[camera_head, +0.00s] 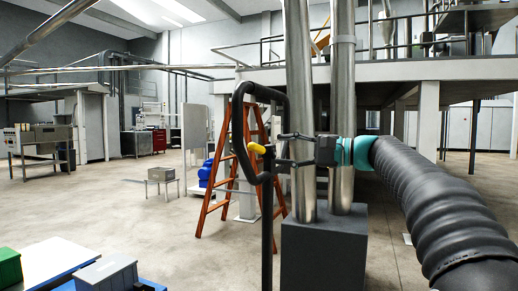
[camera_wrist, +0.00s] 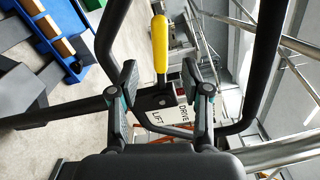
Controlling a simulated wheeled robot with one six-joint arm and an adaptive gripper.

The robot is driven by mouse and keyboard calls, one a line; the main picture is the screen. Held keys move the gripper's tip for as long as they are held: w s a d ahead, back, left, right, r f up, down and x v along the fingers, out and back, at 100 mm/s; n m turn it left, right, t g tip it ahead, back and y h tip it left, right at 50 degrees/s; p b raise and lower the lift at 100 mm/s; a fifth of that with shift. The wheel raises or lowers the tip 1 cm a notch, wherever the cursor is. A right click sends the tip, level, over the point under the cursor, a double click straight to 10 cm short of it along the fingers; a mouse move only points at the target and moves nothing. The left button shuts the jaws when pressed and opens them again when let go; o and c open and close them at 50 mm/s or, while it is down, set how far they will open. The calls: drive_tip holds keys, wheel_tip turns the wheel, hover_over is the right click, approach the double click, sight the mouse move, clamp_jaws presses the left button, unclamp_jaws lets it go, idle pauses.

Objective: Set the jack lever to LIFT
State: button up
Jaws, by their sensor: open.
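The jack lever has a yellow grip (camera_head: 257,148) and sits inside the black loop handle (camera_head: 237,128) of an upright post. In the wrist view the yellow lever (camera_wrist: 160,45) stands in the gap between my fingertips, its lower end at a dark pivot. A white plate (camera_wrist: 168,119) below the pivot reads DRIVE and LIFT. My gripper (camera_head: 281,150) is open, its fingers pointing left just right of the lever. In the wrist view my gripper (camera_wrist: 160,72) has a finger on each side, with gaps to the lever. Which label the lever is set to I cannot tell.
An orange stepladder (camera_head: 221,190) stands behind the post.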

sight(261, 149)
drive_tip(key=x, duration=0.7)
drive_tip(key=shift+a, duration=0.2)
drive_tip(key=shift+f, duration=0.1)
clamp_jaws()
